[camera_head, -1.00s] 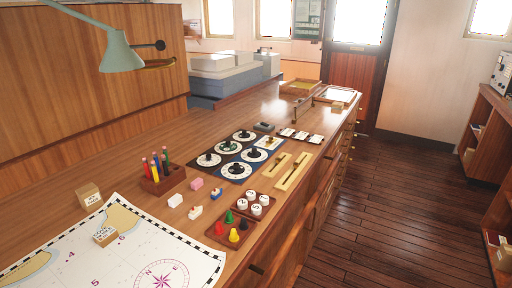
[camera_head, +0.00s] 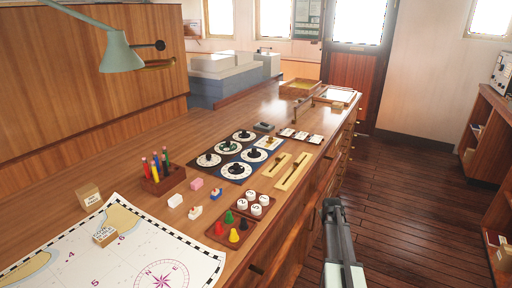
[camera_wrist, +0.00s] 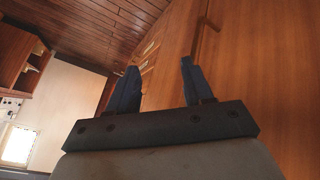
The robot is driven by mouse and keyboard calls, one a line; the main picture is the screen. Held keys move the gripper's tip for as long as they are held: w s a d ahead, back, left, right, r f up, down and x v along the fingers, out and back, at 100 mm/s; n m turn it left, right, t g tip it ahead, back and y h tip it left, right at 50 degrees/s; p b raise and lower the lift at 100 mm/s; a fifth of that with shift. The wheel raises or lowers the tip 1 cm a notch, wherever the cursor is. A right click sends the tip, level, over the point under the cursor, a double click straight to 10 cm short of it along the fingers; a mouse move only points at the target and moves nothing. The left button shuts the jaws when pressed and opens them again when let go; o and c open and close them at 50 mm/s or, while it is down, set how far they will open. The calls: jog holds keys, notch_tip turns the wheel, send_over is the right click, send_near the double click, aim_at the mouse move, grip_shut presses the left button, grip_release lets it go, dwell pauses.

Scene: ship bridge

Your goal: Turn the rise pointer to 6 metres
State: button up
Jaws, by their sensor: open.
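A panel of round white dials with black pointers (camera_head: 228,157) lies on the wooden counter in the head view. Several dials are on it, including one at the front (camera_head: 236,170) and one at the back (camera_head: 243,136). The lettering is too small to read, so I cannot tell which is the rise dial or where its pointer stands. My gripper (camera_head: 332,206) is off the counter's right side, over the floor, apart from the dials. In the wrist view my gripper (camera_wrist: 158,85) has its two dark fingers spread, with nothing between them.
Brass slider plates (camera_head: 293,172) lie right of the dials. A red tray of coloured pegs (camera_head: 230,232), white numbered knobs (camera_head: 257,203) and a pencil block (camera_head: 163,180) stand nearer. A chart (camera_head: 130,255) covers the near counter. A lamp (camera_head: 121,55) hangs at the upper left.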

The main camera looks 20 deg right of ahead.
jog(key=w+d+r+t+h, duration=0.1)
jog(key=w+d+r, duration=0.2)
jog(key=d+r, duration=0.4)
jog(key=w+d+r+t+h, duration=0.15)
jog(key=d+r, duration=0.35)
jog(key=r, duration=0.5)
jog(key=w+a+r, duration=0.1)
jog(key=w+r, duration=0.1)
jog(key=r, duration=0.1)
jog(key=w+a+r+n+t, duration=0.1)
jog(key=w+a+r, duration=0.1)
jog(key=w+r, duration=0.1)
jog(key=w+a+r+n+y, duration=0.1)
jog(key=w+r, duration=0.2)
jog(key=r, duration=0.2)
jog(key=shift+a+r, duration=0.25)
jog(key=shift+a, duration=0.05)
jog(key=w+a+r+n, duration=0.1)
jog(key=w+a+r, duration=0.2)
jog(key=a+r, duration=0.1)
jog(key=n+g+y, duration=0.5)
jog(key=g+y, duration=0.1)
jog(key=y, duration=0.3)
send_near(255, 149)
jog(key=x, duration=0.8)
jog(key=shift+s+a, duration=0.1)
jog(key=shift+r, duration=0.1)
jog(key=shift+c, duration=0.3)
